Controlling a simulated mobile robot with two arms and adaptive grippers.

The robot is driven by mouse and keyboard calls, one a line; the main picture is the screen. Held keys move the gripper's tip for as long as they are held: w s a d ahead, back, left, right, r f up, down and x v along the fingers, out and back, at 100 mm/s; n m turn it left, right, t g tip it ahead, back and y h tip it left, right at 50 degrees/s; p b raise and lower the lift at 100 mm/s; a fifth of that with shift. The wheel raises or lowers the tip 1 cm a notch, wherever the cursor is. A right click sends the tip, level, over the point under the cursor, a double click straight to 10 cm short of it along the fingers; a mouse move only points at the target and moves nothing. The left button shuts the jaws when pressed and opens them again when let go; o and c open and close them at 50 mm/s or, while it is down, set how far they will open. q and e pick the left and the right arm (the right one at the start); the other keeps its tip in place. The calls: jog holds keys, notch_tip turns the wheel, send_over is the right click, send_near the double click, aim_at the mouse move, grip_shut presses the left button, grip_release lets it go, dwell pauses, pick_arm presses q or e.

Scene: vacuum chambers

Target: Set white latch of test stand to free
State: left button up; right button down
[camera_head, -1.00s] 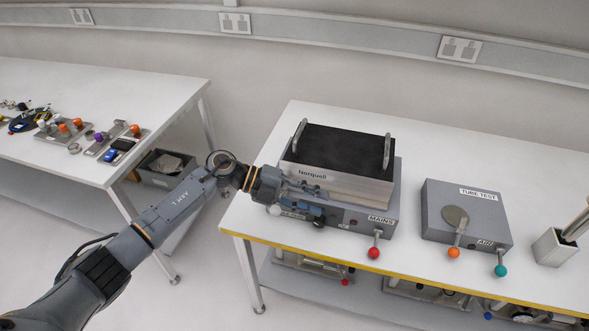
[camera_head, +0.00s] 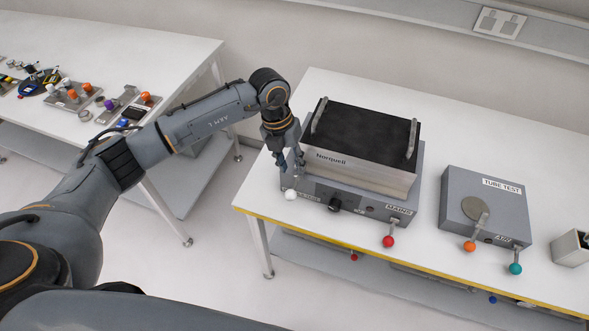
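The test stand appears to be the grey base unit (camera_head: 375,205) marked MAINS, with a silver, black-topped Norquell block (camera_head: 365,145) on it. The white ball-ended latch (camera_head: 291,194) is at its front left corner; its lever and the label beside it are partly hidden. My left gripper (camera_head: 291,165) points down just above and behind the white ball. Its fingers look apart with nothing between them, and I see no clear contact with the latch. My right gripper is not in view.
A TUBE TEST box (camera_head: 487,205) with orange and teal levers stands to the right. A second table (camera_head: 180,55) with small parts is at left, across a gap.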

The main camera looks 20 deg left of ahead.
aim_at(296, 181)
pick_arm(q)
jog(key=shift+d+f+p, duration=0.2)
jog(key=shift+d+f, duration=0.05)
jog(key=shift+f, duration=0.85)
jog(key=shift+d+f+p, duration=0.2)
jog(key=shift+f, duration=0.9)
jog(key=shift+c, duration=0.2)
grip_shut()
